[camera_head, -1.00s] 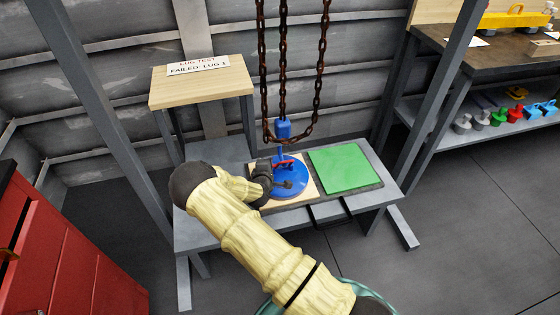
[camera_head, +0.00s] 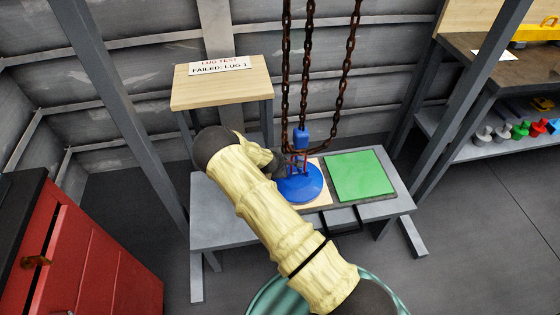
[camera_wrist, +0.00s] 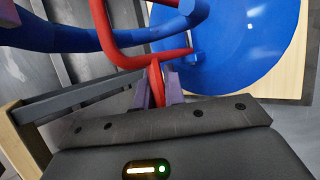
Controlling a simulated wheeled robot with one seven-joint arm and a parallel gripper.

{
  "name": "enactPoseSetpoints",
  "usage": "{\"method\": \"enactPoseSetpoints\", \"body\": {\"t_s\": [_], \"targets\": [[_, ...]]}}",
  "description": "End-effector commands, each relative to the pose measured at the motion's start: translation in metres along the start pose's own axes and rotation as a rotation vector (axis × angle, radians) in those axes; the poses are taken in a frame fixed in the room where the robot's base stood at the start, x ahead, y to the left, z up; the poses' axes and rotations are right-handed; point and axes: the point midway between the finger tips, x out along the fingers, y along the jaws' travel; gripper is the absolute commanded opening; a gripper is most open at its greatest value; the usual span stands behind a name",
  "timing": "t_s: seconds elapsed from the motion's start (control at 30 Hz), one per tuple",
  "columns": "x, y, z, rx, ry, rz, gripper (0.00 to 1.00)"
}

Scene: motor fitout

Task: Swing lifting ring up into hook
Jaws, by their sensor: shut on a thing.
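The red lifting ring (camera_head: 297,163) stands raised above the round blue disc (camera_head: 300,188), just under the blue hook block (camera_head: 302,137). In the wrist view, my gripper (camera_wrist: 159,88) is shut on a red bar of the lifting ring (camera_wrist: 155,76). The curved blue hook (camera_wrist: 105,40) crosses the ring's red bars there. I cannot tell whether it passes through the ring or only overlaps it in the picture. The blue disc (camera_wrist: 240,45) fills the right of that view. In the head view, my arm largely hides my gripper.
Rusty chains (camera_head: 305,90) hang over the disc, with a loop around the hook block. A green mat (camera_head: 359,175) lies right of the disc on the grey bench (camera_head: 215,215). A signed stand (camera_head: 222,88) is behind, and a red cabinet (camera_head: 100,250) is at left.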

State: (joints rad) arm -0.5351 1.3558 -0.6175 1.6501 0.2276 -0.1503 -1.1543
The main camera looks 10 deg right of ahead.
Motion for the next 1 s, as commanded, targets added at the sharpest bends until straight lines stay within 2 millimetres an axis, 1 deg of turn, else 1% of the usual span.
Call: {"method": "enactPoseSetpoints", "body": {"t_s": [0.03,0.4,0.43,0.47,0.5,0.53,0.87,1.0], "targets": [[0.001,-0.001,0.003,0.000,-0.005,-0.009,0.00],[0.001,-0.002,0.002,-0.004,-0.004,-0.013,0.00],[0.001,-0.002,0.002,-0.004,-0.004,-0.013,0.17],[0.001,-0.002,0.002,-0.003,-0.004,-0.013,0.23],[0.001,-0.002,0.002,-0.003,-0.004,-0.012,0.31],[0.001,-0.002,0.002,-0.003,-0.004,-0.012,0.33],[-0.001,-0.001,0.004,0.000,-0.004,-0.012,0.33],[-0.014,0.000,0.003,-0.001,-0.003,-0.011,0.33]]}}
